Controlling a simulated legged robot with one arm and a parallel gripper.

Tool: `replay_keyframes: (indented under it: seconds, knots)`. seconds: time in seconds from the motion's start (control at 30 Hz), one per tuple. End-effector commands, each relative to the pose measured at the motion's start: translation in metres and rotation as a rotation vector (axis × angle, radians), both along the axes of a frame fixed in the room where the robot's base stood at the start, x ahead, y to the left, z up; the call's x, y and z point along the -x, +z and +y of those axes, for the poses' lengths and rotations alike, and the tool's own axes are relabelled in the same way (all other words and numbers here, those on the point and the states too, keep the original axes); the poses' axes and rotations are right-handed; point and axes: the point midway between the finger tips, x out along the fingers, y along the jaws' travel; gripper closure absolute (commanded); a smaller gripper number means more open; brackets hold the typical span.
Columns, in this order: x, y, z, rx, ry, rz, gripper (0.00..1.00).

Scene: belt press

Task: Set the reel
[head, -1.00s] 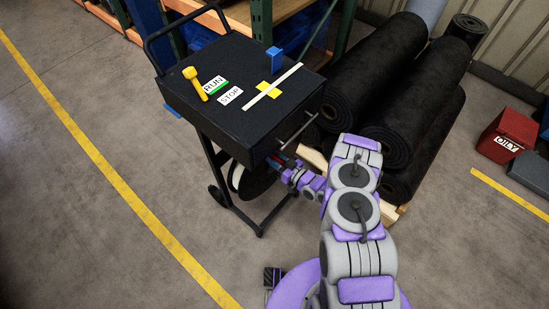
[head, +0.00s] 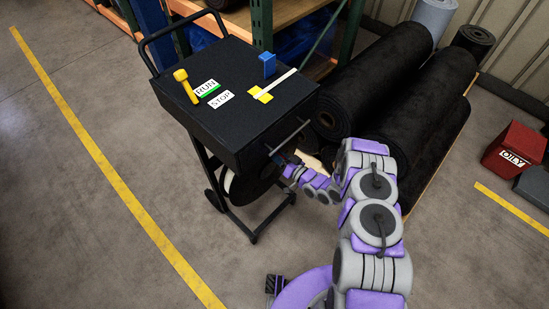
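The reel (head: 253,187), black with a white part at its left, sits low in the black cart (head: 235,115), under the cart's box top. My purple and grey arm reaches in from the right. My gripper (head: 281,160) is at the right side of the reel, near the front lower edge of the box. Its fingertips are too small and partly hidden, so I cannot tell if they touch or hold the reel. On the cart top are a yellow lever (head: 186,86), RUN (head: 206,88) and STOP (head: 220,99) labels, a blue block (head: 267,64) and a yellow piece (head: 260,95) with a white strip.
Large black rolls (head: 375,85) lie on a wooden pallet to the right of the cart. A red OILY bin (head: 514,150) stands at far right. A shelf rack (head: 345,40) is behind. Open floor (head: 70,220) with a yellow line lies to the left.

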Motion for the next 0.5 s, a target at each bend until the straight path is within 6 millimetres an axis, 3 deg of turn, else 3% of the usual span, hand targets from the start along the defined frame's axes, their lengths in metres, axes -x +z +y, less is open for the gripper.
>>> replay_keyframes:
  seconds: [0.5]
  knots:
    - [-0.0133,-0.0033,-0.0084,0.001,0.002,-0.003,1.0]
